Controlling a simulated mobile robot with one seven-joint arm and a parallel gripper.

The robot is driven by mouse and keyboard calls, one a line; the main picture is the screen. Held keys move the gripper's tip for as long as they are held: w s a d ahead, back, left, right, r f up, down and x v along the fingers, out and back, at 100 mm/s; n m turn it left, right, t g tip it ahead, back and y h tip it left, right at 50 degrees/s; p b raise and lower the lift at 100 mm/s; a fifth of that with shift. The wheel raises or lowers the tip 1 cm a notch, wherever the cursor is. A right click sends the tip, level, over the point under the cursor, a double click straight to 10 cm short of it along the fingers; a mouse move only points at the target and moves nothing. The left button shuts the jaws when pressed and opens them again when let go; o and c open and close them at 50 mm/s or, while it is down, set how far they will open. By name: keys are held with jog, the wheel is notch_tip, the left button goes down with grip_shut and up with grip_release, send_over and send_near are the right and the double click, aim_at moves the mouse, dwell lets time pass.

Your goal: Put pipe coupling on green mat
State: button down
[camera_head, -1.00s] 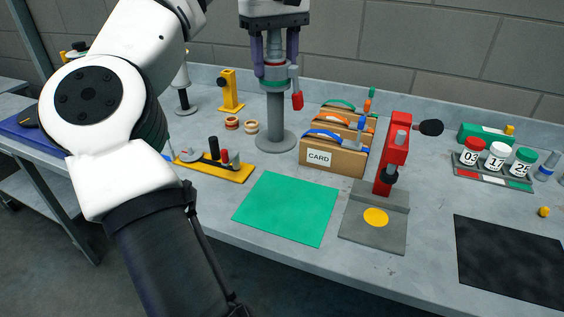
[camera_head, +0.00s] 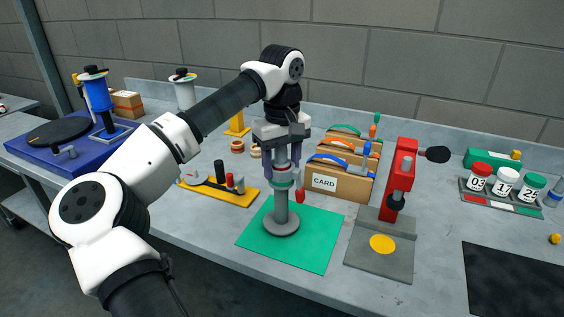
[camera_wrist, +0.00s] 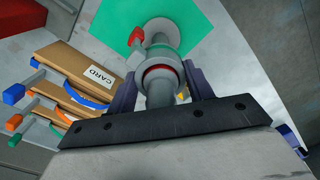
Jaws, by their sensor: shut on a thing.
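The pipe coupling (camera_head: 281,208) is a grey upright post on a round base, with a green-ringed collar and a red handle at its side. My gripper (camera_head: 282,172) is shut on its upper part from above. Its base appears over the middle of the green mat (camera_head: 322,240); I cannot tell whether it touches. In the wrist view the coupling (camera_wrist: 160,55) lies between my gripper's fingers (camera_wrist: 158,86), with its base against the green mat (camera_wrist: 108,18). The base hides part of the mat.
A CARD box (camera_head: 330,187) with coloured handles stands just right of the coupling. A red press (camera_head: 400,175) on a grey plate is right of the mat. A yellow fixture (camera_head: 222,188) is to the left. A black mat (camera_head: 515,280) lies bare at right.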

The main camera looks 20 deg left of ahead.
jog(key=shift+f, duration=0.25)
jog(key=shift+f, duration=0.2)
jog(key=c, duration=0.6)
grip_release()
